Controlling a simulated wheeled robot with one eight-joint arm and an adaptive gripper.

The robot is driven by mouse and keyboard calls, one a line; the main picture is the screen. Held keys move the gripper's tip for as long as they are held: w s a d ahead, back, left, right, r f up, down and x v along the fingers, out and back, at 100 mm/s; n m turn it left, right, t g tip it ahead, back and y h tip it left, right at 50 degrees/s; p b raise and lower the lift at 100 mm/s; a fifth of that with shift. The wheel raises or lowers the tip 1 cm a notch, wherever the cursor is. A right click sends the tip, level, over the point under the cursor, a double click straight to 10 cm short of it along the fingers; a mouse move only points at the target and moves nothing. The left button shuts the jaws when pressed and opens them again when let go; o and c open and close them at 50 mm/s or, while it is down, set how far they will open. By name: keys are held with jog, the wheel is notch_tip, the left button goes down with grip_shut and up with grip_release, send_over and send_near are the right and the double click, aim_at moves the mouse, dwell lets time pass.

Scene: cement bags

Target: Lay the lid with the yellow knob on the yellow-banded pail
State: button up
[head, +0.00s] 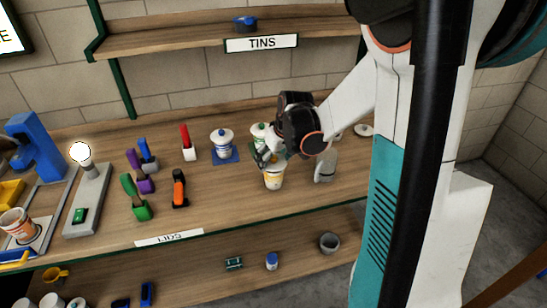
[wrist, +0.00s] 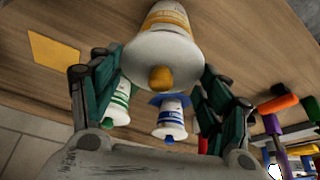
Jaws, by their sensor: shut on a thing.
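The yellow-banded pail (head: 273,182) stands upright on the bench, directly below my gripper (head: 270,157). In the wrist view the pail (wrist: 168,17) shows behind the white lid (wrist: 150,51) with the yellow knob (wrist: 161,78). My gripper (wrist: 160,78) is shut on this lid, with a finger on each side of it. The lid lies over the pail's mouth and hides its rim; I cannot tell whether they touch. In the head view the lid is mostly hidden by my gripper.
A blue-banded pail (head: 223,149) with a lid stands left on a blue mat; a green-banded pail (head: 259,131) is behind my gripper. A grey-white object (head: 325,165) stands close right. Upright tools, including an orange one (head: 179,188), are left. A yellow mat (wrist: 52,54) is bare.

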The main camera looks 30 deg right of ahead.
jog(key=shift+f, duration=0.35)
jog(key=o, duration=0.9)
jog(key=shift+r, duration=0.1)
